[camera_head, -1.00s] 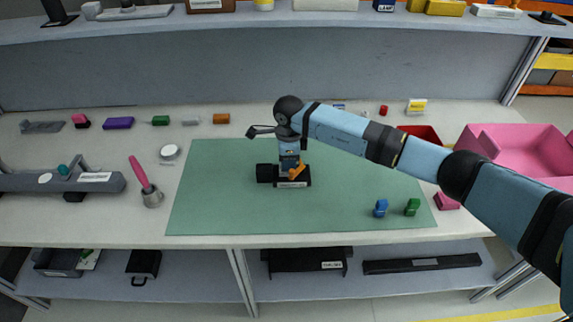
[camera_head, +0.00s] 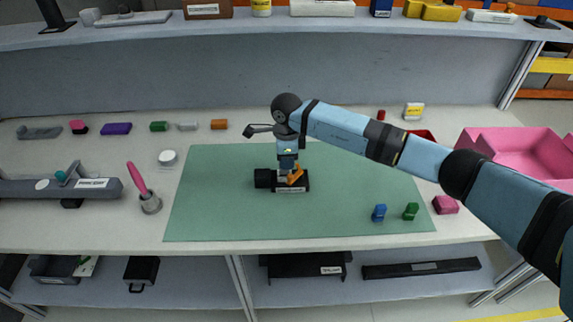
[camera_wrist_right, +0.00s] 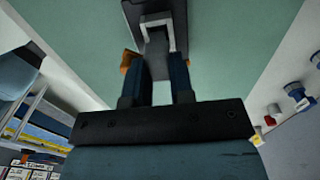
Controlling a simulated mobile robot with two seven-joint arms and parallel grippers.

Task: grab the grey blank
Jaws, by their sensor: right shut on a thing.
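A dark module (camera_head: 264,178) with a white label sits on the green mat (camera_head: 220,210). An orange part (camera_head: 296,175) stands on it. My right gripper (camera_head: 286,170) points down over the module. In the right wrist view its two fingers (camera_wrist_right: 168,75) are shut on a grey piece, which I take to be the grey blank (camera_wrist_right: 157,45). The blank is at a pale square frame (camera_wrist_right: 143,22) on the module. Its lower end is hidden, so I cannot tell whether it is clear of the frame. My left gripper is not in view.
Several small blocks, one of them grey (camera_head: 187,126), line the table's back. A blue piece (camera_head: 379,213) and a green piece (camera_head: 411,211) stand on the mat's right. The mat's left side is clear.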

